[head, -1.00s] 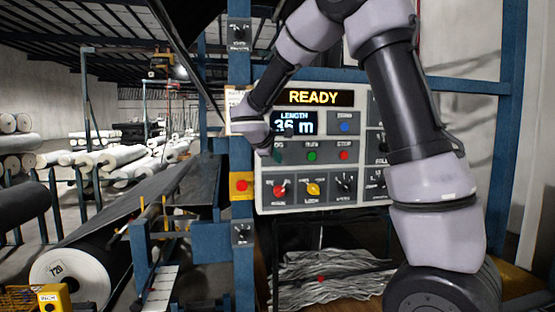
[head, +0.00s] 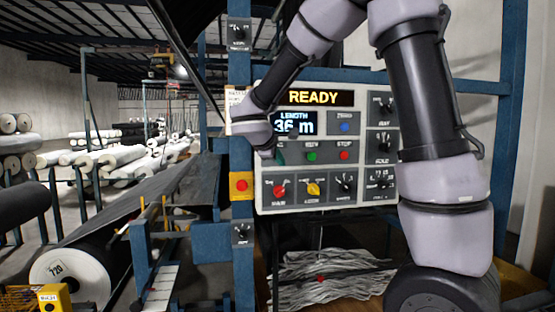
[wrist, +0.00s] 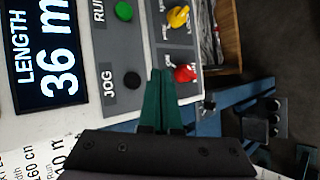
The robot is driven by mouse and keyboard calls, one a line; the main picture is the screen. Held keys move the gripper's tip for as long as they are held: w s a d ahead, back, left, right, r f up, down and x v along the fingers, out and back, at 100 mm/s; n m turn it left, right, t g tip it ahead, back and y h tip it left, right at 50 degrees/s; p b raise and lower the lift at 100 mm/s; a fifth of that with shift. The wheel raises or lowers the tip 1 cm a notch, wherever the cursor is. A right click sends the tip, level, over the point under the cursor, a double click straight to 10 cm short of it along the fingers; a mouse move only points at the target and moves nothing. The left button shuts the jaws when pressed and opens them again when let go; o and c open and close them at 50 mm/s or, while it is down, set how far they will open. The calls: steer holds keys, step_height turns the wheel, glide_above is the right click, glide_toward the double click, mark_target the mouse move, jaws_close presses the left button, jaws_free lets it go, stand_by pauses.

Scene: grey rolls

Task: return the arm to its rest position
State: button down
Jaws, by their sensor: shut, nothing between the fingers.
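My arm (head: 420,110) reaches up from the lower right, bends over the top of the picture and comes down in front of the left part of the control panel (head: 385,205). My gripper (wrist: 160,75) shows in the wrist view with its two dark green fingers together and nothing between them. They lie in front of the panel beside the black JOG button (wrist: 132,80). I cannot tell whether the tips touch the panel. In the head view my wrist hides the JOG button and part of the length display (head: 288,122).
The panel shows READY and 36 m. A large black roll (head: 80,265) lies at the lower left. A bin of grey strips (head: 330,280) sits below the panel.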

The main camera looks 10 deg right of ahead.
steer(key=s+d+r+m+g+y, duration=0.15)
steer(key=s+d+m+g, duration=0.25)
steer(key=s+d+m, duration=0.5)
steer(key=s+a+r+m+t+y, duration=0.1)
steer(key=s+m+y, duration=0.6)
steer(key=s, duration=1.1)
steer(key=shift+s+a+r+m+t, duration=0.3)
steer(key=shift+s+a+r+m, duration=0.1)
steer(key=shift+a, duration=0.2)
